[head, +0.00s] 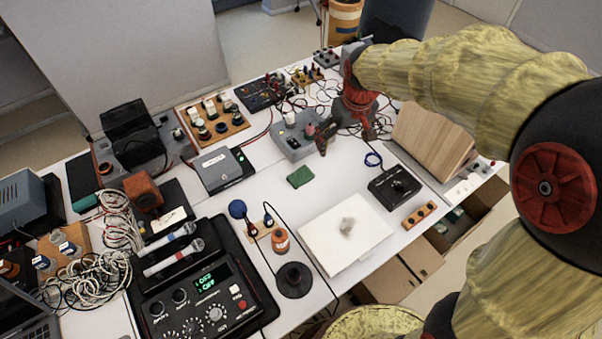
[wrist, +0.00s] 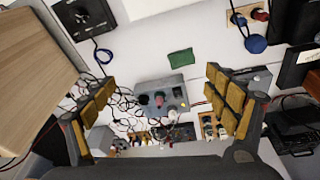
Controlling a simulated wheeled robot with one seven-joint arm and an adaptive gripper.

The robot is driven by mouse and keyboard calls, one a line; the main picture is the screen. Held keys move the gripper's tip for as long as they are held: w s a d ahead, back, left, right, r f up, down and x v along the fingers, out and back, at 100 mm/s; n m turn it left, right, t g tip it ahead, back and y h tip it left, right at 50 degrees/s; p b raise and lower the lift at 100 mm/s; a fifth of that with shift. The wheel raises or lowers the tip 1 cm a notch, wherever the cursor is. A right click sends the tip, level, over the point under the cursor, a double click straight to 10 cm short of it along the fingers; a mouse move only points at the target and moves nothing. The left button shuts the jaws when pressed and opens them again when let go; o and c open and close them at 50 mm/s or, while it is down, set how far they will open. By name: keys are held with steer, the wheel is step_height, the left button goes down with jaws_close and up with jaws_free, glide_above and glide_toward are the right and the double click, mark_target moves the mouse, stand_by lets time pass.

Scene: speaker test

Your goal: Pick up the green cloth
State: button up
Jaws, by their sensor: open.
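The green cloth (head: 300,177) is a small folded, flat piece on the white table, near the middle of the head view. In the wrist view the cloth (wrist: 180,58) lies beyond my fingertips, a little right of the centre between them. My gripper (head: 346,138) is open and empty, above the back part of the table, behind and to the right of the cloth in the head view. Its two yellow-padded fingers are spread wide in the wrist view (wrist: 161,78). Nothing covers the cloth.
A grey box with knobs (head: 292,135) stands just behind the cloth. A black box (head: 394,186) and a white board (head: 345,233) are to the right and front. A grey and black case (head: 224,169) is at left. Bare table surrounds the cloth; cables tangle behind.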

steer(key=shift+o, duration=0.8)
steer(key=w+a+f+n+g+p, duration=0.1)
steer(key=w+a+f+p, duration=0.1)
steer(key=w+a+f, duration=0.3)
step_height(320, 180, down, 5)
steer(key=w, duration=0.3)
steer(key=shift+a+r+n+p, duration=0.15)
steer(key=shift+a+n+p, duration=0.1)
steer(key=shift+n+p, duration=0.15)
steer(key=n+g+p, duration=0.2)
steer(key=p, duration=0.1)
glide_toward(303, 177)
steer(key=shift+s+a, duration=0.3)
step_height(303, 177, down, 3)
steer(key=shift+a+r, duration=0.1)
steer(key=shift+r, duration=0.1)
steer(key=shift+w+f+b, duration=0.1)
steer(key=shift+f+b, duration=0.15)
steer(key=shift+f, duration=1.25)
steer(key=shift+w+f+b, duration=0.15)
steer(key=shift+f+b, duration=0.1)
steer(key=shift+f, duration=1.25)
steer(key=c, duration=1)
